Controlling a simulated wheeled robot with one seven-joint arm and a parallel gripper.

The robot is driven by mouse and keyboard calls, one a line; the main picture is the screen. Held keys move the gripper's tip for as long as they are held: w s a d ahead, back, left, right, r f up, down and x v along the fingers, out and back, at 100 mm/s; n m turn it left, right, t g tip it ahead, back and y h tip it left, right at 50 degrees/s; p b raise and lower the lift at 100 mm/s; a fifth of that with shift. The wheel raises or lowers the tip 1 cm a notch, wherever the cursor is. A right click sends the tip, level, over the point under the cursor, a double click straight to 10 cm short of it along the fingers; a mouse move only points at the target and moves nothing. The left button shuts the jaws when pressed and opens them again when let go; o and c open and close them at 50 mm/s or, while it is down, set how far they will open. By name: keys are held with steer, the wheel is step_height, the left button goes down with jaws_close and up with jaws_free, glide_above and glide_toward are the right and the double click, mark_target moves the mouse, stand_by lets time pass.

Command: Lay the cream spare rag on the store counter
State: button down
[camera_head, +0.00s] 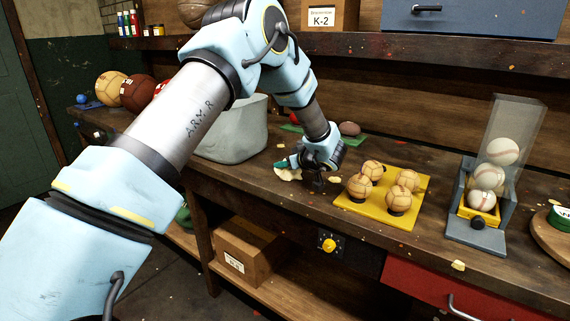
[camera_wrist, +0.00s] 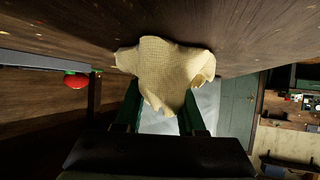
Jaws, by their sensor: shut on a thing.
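The cream rag (camera_wrist: 168,68) is a soft, crumpled cloth pinched between the two dark green fingers of my gripper (camera_wrist: 160,108) in the wrist view. In the head view the rag (camera_head: 289,174) shows as a small pale patch by the fingers of my gripper (camera_head: 284,164), low over the wooden counter (camera_head: 255,185). The rag's edges spread close to the counter surface in the wrist view; I cannot tell whether they touch it. Part of the rag is hidden behind the fingers.
A yellow tray (camera_head: 383,218) with several stitched tan balls stands just right of my gripper. A grey bin (camera_head: 235,132) stands to the left. A clear baseball dispenser (camera_head: 511,120) is further right. Small scraps lie on the counter.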

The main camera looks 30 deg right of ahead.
steer(key=shift+f, duration=0.15)
steer(key=c, duration=0.5)
jaws_free()
steer(key=shift+r+p, duration=0.3)
steer(key=shift+p, duration=0.05)
steer(key=b+v, duration=0.4)
steer(key=v, duration=0.6)
steer(key=shift+s+d, duration=0.15)
steer(key=shift+s, duration=0.15)
steer(key=shift+s+r, duration=0.35)
steer(key=shift+s, duration=0.2)
